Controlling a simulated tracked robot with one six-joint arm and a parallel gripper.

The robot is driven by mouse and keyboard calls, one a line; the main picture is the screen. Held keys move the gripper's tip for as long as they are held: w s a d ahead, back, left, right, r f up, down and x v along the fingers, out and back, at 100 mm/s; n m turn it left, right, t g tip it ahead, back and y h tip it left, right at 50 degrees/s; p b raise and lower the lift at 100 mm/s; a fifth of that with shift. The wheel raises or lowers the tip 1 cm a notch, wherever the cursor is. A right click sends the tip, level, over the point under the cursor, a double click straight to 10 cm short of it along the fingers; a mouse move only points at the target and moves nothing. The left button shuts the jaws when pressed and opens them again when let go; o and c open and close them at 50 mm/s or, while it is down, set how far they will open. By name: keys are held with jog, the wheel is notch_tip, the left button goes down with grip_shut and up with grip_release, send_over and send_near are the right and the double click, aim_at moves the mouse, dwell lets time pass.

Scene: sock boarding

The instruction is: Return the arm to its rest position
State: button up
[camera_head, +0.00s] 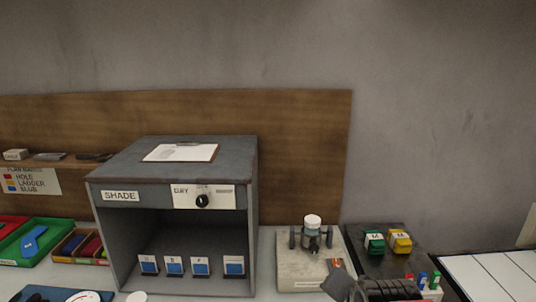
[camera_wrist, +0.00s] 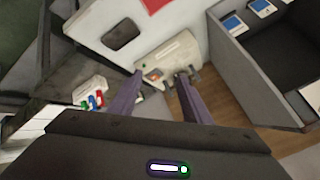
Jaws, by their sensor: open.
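My gripper (camera_wrist: 160,75) shows in the wrist view with its two long fingers apart. Nothing is visible held between them. Beyond the fingertips is a beige stand (camera_wrist: 183,47), seen at a slant; I cannot tell its exact distance from the tips. In the head view the same beige stand (camera_head: 297,272) carries a small device with a white-capped jar (camera_head: 312,222). A dark shape at the bottom of the head view, right of the stand, may be part of my arm.
A grey shade box (camera_head: 249,200) with a dial stands left of the stand, with blue-and-white cards inside. Green and yellow blocks (camera_head: 400,242) sit on a dark tray at right. A green bin (camera_head: 50,240) is far left. The wall above is clear.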

jog(key=s+r+n+g, duration=0.2)
jog(key=s+n, duration=0.6)
jog(key=s, duration=0.6)
jog(key=shift+s+r+g, duration=0.3)
jog(key=shift+r+g, duration=0.1)
jog(key=shift+g, duration=0.2)
